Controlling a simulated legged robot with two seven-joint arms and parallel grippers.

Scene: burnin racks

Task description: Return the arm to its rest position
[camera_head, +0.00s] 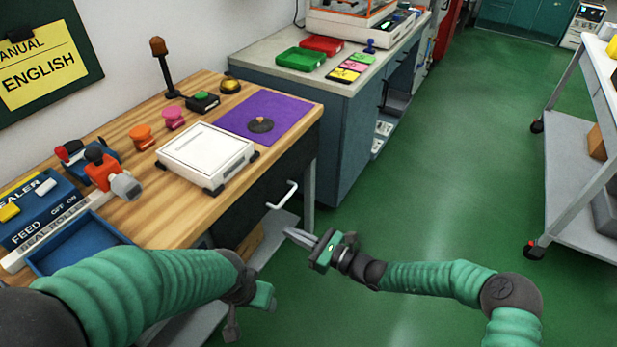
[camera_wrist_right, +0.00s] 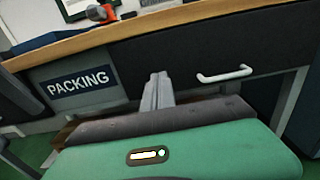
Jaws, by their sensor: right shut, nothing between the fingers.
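My right gripper (camera_head: 301,238) is shut and empty in the head view. It is in the open air beside the front of the wooden bench, near the white drawer handle (camera_head: 283,195). In the right wrist view its closed fingers (camera_wrist_right: 157,90) point toward the bench's dark front, left of the handle (camera_wrist_right: 224,74). My left arm comes in from the left, over the bench's front edge. My left gripper (camera_head: 262,297) hangs low beside the bench, and its fingers are too unclear to tell their state.
A white cart (camera_head: 570,180) is at the right. Green floor (camera_head: 440,150) lies clear between.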

